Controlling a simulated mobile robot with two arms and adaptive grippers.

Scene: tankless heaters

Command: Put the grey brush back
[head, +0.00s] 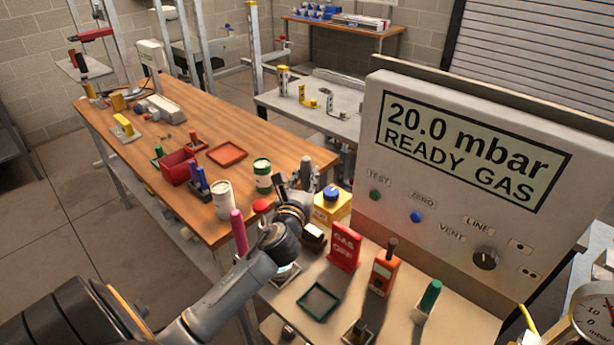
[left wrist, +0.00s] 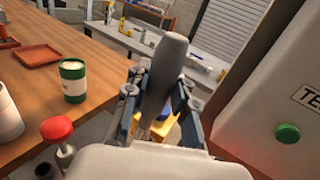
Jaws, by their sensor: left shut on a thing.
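The grey brush (head: 306,169) stands up out of my left gripper (head: 297,191) in the head view. In the left wrist view the brush (left wrist: 168,72) is between the two fingers of my left gripper (left wrist: 160,98), which is shut on it. My right gripper is not in view.
A white can (head: 222,200) and a green can (head: 262,176) stand on the bench's near end. A yellow container (head: 331,207), red sign (head: 345,247), orange meter (head: 383,270), green tray (head: 318,302) and green-handled tool (head: 429,297) are by the large display panel (head: 475,150).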

